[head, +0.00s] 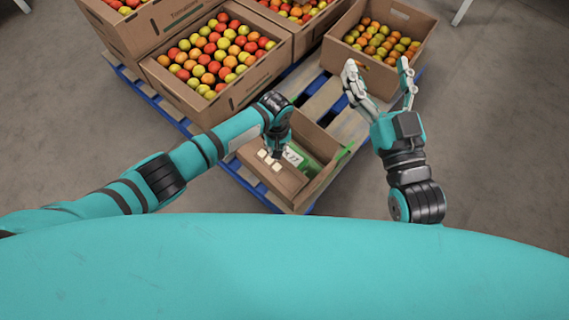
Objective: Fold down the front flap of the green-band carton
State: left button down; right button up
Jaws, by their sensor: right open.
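The green-band carton (318,133) stands on the near end of the pallet, with green at its right edge and a green printed panel inside. A brown cardboard panel (287,185), perhaps the front flap, shows at its near side; its exact angle is unclear. My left arm reaches over the carton from the left. My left gripper (270,160) is at the carton, largely hidden by its wrist; small pale pieces beside it may be its fingertips. My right gripper (378,72) is open and empty, raised right of the carton, its fingers pointing away from me.
A full tomato carton (208,112) stands behind and left of the green-band carton. Another carton of tomatoes (384,73) is behind the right gripper. More cartons stand at the back. The blue-edged pallet (318,97) lies beneath. The floor at right is clear.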

pick_arm(q)
jog(key=shift+r+p, duration=0.4)
jog(key=shift+r, duration=0.05)
jog(key=shift+r+p, duration=0.95)
jog(key=shift+p, duration=0.15)
pick_arm(e)
jog(key=s+d+f+g+h, duration=0.1)
jog(key=s+f+g, duration=0.1)
jog(key=f+g, duration=0.3)
jog(key=s+d+f+g+h, duration=0.1)
jog(key=d+f+g+h, duration=0.15)
jog(key=f, duration=0.45)
pick_arm(q)
jog(key=shift+r+p, duration=0.35)
jog(key=shift+p, duration=0.05)
jog(key=shift+r+p, duration=0.9)
jog(key=shift+p, duration=0.1)
pick_arm(e)
jog(key=s+d+f+g, duration=0.1)
jog(key=s+f+g, duration=0.2)
jog(key=s, duration=0.3)
jog(key=s+d+f+g+h, duration=0.1)
jog(key=s+d+f+g, duration=0.1)
jog(key=s+f+g, duration=0.2)
jog(key=shift+s+d+m+g, duration=0.15)
jog(key=shift+s+m+g, duration=0.4)
jog(key=shift+s, duration=0.6)
